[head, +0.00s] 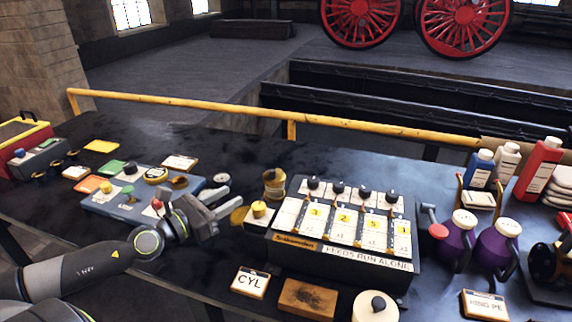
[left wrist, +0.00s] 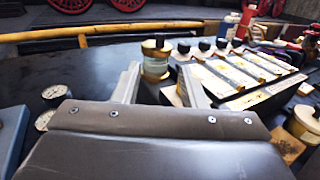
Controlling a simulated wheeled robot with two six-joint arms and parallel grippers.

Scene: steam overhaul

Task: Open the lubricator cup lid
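A small brass-and-cream cup (head: 274,183) stands at the left back corner of the dark lubricator box (head: 340,262). Its top looks covered. It shows beyond my fingertips in the left wrist view (left wrist: 155,66), lined up with the gap between them. My left gripper (head: 230,203) is open and empty, to the left of the cup and apart from it. Its two fingers also show spread in the left wrist view (left wrist: 160,82). A yellow knob (head: 259,209) sits on the box's left end, in front of the cup. My right gripper is not in view.
A blue tray (head: 125,207) with small parts lies left of my gripper. A CYL card (head: 250,282), a brown block (head: 308,298) and a lidded round pot (head: 375,306) lie in front of the box. Purple jugs (head: 497,240) stand right. A yellow rail (head: 200,107) runs behind.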

